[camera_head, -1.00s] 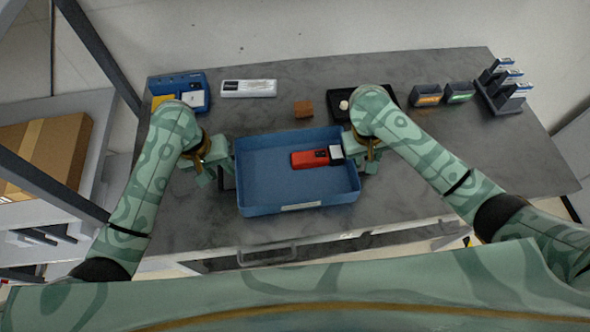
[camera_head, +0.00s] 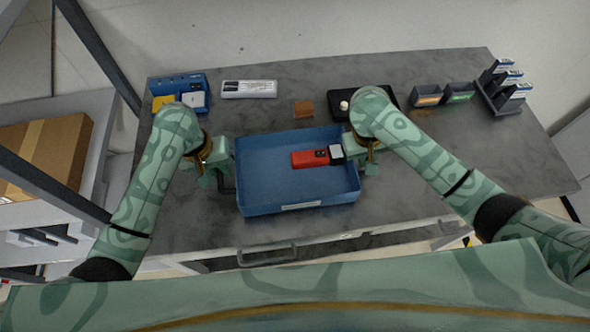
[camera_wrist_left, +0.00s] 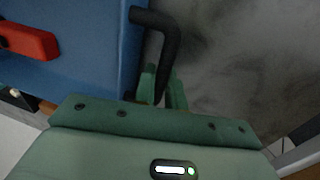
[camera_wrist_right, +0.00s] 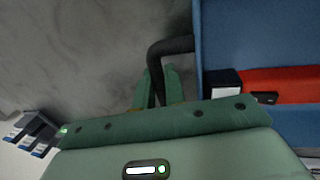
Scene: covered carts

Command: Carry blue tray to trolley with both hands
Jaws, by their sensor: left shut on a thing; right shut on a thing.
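The blue tray (camera_head: 300,203) is at the front middle of the grey worktop, level as far as I can tell. I cannot identify the trolley for certain.
Behind the tray are a blue bin (camera_head: 180,88), a white box (camera_head: 249,89), a brown block (camera_head: 303,109) and a black tray (camera_head: 345,98). Small bins (camera_head: 427,95) and a rack (camera_head: 503,85) stand at right. A cardboard box (camera_head: 40,155) sits on a grey surface at left.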

